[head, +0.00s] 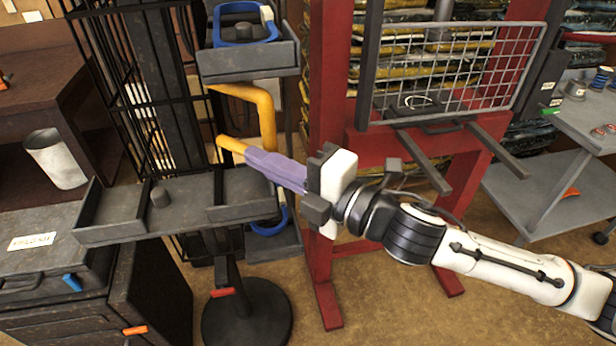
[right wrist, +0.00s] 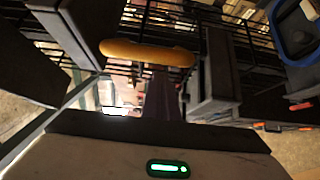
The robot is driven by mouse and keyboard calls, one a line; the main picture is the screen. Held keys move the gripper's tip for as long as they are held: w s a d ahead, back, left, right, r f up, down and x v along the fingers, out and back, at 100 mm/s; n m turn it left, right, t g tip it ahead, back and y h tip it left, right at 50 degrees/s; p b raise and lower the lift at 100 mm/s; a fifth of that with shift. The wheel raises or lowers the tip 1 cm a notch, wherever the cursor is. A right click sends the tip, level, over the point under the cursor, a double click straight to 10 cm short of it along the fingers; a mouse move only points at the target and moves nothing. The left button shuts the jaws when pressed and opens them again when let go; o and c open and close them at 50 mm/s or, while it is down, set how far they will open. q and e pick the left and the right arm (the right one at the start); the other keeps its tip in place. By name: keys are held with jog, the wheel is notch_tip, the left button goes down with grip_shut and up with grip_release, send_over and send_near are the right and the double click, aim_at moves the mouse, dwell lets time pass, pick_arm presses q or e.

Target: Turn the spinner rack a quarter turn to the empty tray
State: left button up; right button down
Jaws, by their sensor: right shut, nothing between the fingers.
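The spinner rack is a black wire frame (head: 178,75) on a post with a round black base (head: 246,318). A yellow bent handle (head: 268,112) sticks out of it, and it also shows in the right wrist view (right wrist: 148,53). An upper grey tray (head: 262,68) holds a blue-rimmed item (head: 247,27). My left gripper is out of view.
A red press-like frame (head: 328,85) with a wire guard (head: 470,75) stands right behind my right arm. A grey cart (head: 550,190) is at far right. A dark cabinet (head: 95,300) and white bin (head: 55,160) are at left.

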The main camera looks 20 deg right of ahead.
jog(key=shift+s+a+r, duration=0.1)
jog(key=shift+s+a, duration=0.15)
jog(key=shift+a, duration=0.2)
jog(key=shift+s+a+r, duration=0.1)
jog(key=shift+s+a, duration=0.15)
jog(key=shift+a, duration=0.2)
jog(key=w+d+b+v, duration=0.1)
jog(key=b+v, duration=0.2)
jog(key=v, duration=0.7)
jog(key=shift+f, duration=0.25)
